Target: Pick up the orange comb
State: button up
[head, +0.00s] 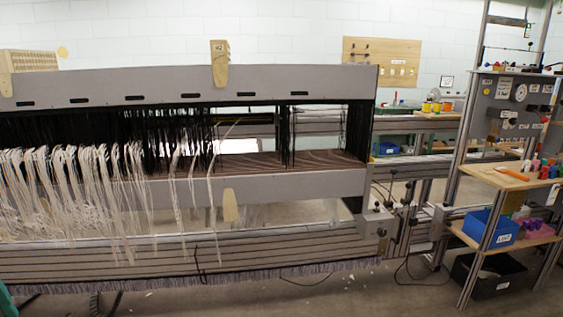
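A small flat orange piece (513,174) lies on the wooden top shelf of the stand at the right. It is too small to tell whether it is the orange comb. I see no other clear orange comb. My gripper is not in view.
A large grey loom (180,86) with hanging white threads (60,190) fills the left and middle. The wooden shelf (490,176) also holds several small coloured items (540,168). Below are a blue bin (492,229) and a black bin (488,278). Dark cables cross the floor before the stand.

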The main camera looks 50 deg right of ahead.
aim_at(503, 170)
jog(key=k+l, duration=0.25)
jog(key=l, duration=0.45)
jog(key=k+l+u, duration=0.15)
jog(key=k+l, duration=0.15)
jog(key=l, duration=0.35)
jog(key=k+l, duration=0.3)
jog(key=l, duration=0.35)
jog(key=k+l+u, duration=0.1)
jog(key=k+l, duration=0.2)
jog(key=l, duration=0.35)
jog(key=k+l, duration=0.3)
jog(key=l, duration=0.35)
jog(key=k+l+u, duration=0.15)
jog(key=k+l, duration=0.2)
jog(key=l, duration=0.25)
jog(key=k+l, duration=0.35)
jog(key=l, duration=0.25)
jog(key=k+l+u, duration=0.1)
jog(key=k+l, duration=0.25)
jog(key=l, duration=0.25)
